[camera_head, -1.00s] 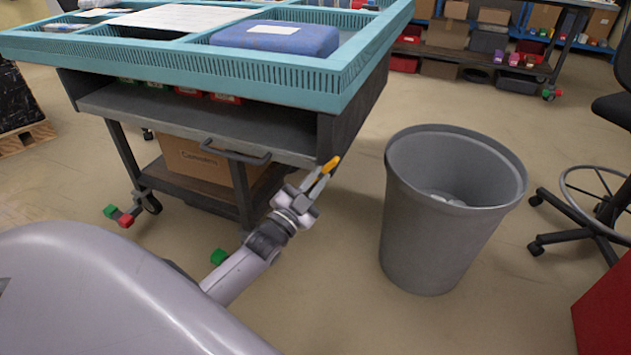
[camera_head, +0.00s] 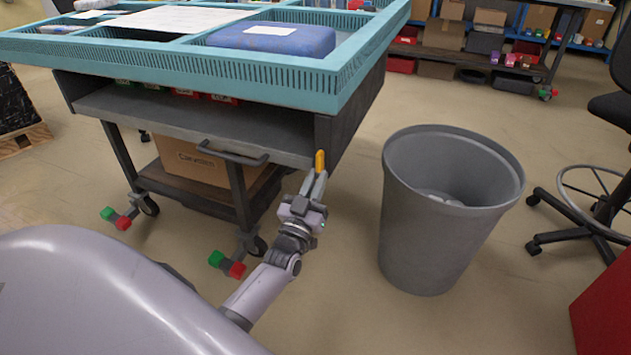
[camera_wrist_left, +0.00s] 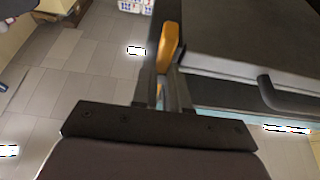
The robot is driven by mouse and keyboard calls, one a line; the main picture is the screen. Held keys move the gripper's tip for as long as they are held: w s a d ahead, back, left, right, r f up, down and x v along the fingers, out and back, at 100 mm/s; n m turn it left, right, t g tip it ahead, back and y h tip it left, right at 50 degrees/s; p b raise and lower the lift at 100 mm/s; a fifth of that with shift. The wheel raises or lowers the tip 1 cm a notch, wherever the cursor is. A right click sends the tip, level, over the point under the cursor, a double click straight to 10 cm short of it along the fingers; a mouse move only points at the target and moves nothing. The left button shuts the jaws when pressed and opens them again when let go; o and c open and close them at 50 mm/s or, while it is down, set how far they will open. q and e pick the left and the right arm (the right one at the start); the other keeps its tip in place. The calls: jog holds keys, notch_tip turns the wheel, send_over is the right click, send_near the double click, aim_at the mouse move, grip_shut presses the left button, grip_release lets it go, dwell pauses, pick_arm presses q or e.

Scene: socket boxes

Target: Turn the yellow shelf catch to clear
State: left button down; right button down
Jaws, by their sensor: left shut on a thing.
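The yellow shelf catch (camera_head: 320,160) is at the front right corner of the cart's shelf. In the head view it stands close to upright. In the left wrist view the catch (camera_wrist_left: 168,48) runs up from between the fingertips beside the dark shelf. My left gripper (camera_head: 315,180) reaches up from below and is shut on the catch's lower part, which the fingers partly hide. The fingers also show in the left wrist view (camera_wrist_left: 166,88). My right gripper is not in view.
The cart has a teal tray top (camera_head: 230,75) and a dark front handle (camera_head: 232,153) left of the catch. A grey bin (camera_head: 440,230) stands to the right with a floor gap between. A cardboard box (camera_head: 195,160) sits on the lower shelf.

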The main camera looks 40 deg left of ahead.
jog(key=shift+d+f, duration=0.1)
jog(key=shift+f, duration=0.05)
pick_arm(q)
jog(key=c, duration=1.1)
grip_release()
jog(key=shift+c, duration=0.2)
jog(key=p+v, duration=0.1)
jog(key=v, duration=0.6)
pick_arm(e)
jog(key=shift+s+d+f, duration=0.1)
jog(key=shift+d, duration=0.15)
pick_arm(q)
jog(key=shift+s+d, duration=0.1)
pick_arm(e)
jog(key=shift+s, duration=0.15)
